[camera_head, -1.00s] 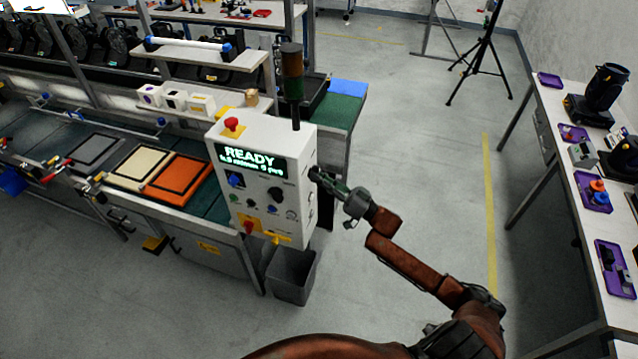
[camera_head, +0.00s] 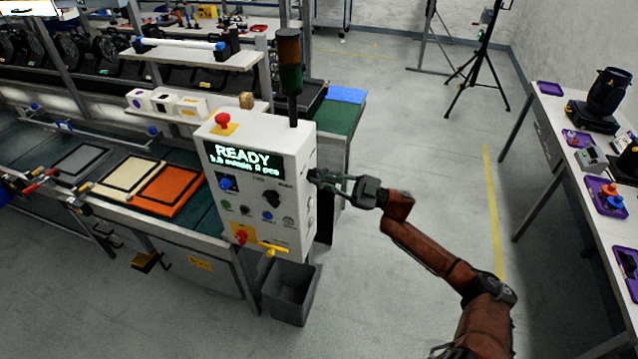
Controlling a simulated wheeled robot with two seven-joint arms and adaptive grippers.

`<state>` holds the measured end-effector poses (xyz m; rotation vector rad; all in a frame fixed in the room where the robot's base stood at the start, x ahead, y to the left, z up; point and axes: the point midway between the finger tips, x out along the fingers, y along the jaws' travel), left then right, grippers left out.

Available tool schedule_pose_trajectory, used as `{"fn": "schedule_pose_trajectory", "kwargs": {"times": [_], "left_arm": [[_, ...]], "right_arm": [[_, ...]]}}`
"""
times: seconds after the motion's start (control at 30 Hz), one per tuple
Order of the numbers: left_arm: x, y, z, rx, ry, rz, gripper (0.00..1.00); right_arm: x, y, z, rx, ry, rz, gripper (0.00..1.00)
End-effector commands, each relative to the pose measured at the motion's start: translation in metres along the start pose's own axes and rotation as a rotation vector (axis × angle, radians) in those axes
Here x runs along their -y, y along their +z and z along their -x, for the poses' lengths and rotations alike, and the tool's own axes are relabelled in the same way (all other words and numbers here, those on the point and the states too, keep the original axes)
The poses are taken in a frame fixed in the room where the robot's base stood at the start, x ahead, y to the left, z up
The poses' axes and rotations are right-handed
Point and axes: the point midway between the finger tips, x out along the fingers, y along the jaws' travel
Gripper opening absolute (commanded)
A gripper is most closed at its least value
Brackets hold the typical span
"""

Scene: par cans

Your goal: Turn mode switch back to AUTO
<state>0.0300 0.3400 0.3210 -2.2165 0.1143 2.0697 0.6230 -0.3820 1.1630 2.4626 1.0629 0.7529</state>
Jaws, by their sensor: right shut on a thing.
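The white control box (camera_head: 235,138) stands at the end of the conveyor, its screen (camera_head: 243,157) showing READY. My right gripper (camera_head: 318,178) is at the upper part of the box's right side face. Its fingers are shut on a small dark part there, seemingly the mode switch, which the fingertips mostly hide. I cannot read which way it is turned. The front panel has a black knob (camera_head: 272,198), a blue knob (camera_head: 228,183) and several small buttons. My left gripper is not in view.
A red emergency button (camera_head: 222,119) sits on top of the box, with a signal tower (camera_head: 289,65) behind it. A grey bin (camera_head: 290,292) stands below. A table (camera_head: 522,112) with lamps and purple trays is at right. The floor between is clear.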

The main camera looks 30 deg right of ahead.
Motion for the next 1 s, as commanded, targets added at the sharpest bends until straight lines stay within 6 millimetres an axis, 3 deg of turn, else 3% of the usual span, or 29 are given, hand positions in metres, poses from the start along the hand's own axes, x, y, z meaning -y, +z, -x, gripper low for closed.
{"fn": "schedule_pose_trajectory", "kwargs": {"times": [0.33, 0.9, 0.93, 1.0], "left_arm": [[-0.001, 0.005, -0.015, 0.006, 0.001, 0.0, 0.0], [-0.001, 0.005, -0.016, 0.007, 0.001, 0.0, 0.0], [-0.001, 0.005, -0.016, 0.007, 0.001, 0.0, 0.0], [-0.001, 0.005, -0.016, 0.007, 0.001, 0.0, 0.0]], "right_arm": [[0.0, 0.001, 0.001, 0.001, -0.06, 0.14, 0.0], [-0.001, 0.0, 0.0, 0.0, -0.071, 0.168, 0.0], [-0.001, 0.0, 0.0, 0.0, -0.071, 0.168, 0.14], [-0.001, 0.0, 0.0, 0.0, -0.071, 0.168, 0.19]]}}
